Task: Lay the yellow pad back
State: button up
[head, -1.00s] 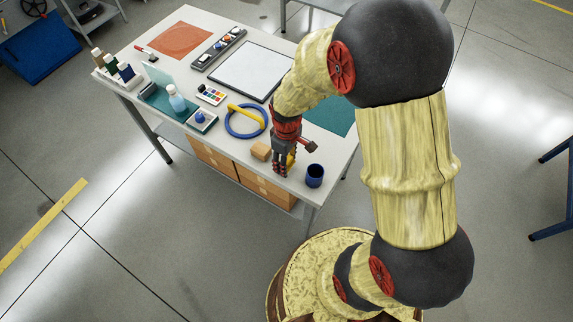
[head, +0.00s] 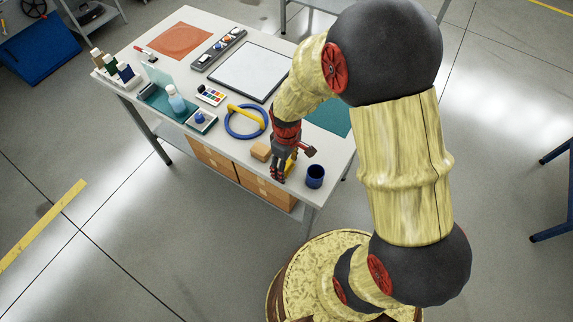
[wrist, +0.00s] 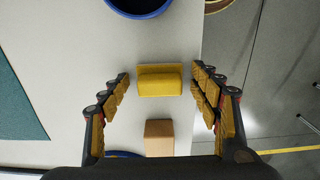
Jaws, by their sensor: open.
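The yellow pad (wrist: 160,84) is a small yellow block with a rounded raised part on a flatter piece. It rests on the white tabletop near its edge, and in the head view only a bit of it (head: 291,161) shows behind my gripper. My gripper (wrist: 160,75) is open above the pad, with one finger on each side and clear gaps between. In the head view my gripper (head: 278,175) points down at the table's front right corner, between a wooden block and a blue cup.
The wooden block (wrist: 159,138) sits close to the pad, and the blue cup (head: 315,176) stands at the other side. A blue ring with a yellow bar (head: 246,117) lies farther left. A teal mat (head: 328,117) lies behind. The table edge (wrist: 199,45) is close by.

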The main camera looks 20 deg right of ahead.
jog(key=shift+r, duration=0.15)
jog(key=s+r+m+t+p, duration=0.1)
jog(key=s+r+m+p, duration=0.1)
jog(key=r, duration=1.1)
jog(key=s+r+m+t+p, duration=0.1)
jog(key=s+r+t, duration=0.1)
jog(key=r, duration=1)
jog(key=s+r+m+t, duration=0.2)
jog(key=s+r+m, duration=0.2)
jog(key=s+r, duration=0.5)
jog(key=shift+s+r+t, duration=0.3)
jog(key=shift+s, duration=0.2)
jog(key=shift+f, duration=0.1)
jog(key=shift+f+b, duration=0.65)
jog(key=shift+b, duration=0.1)
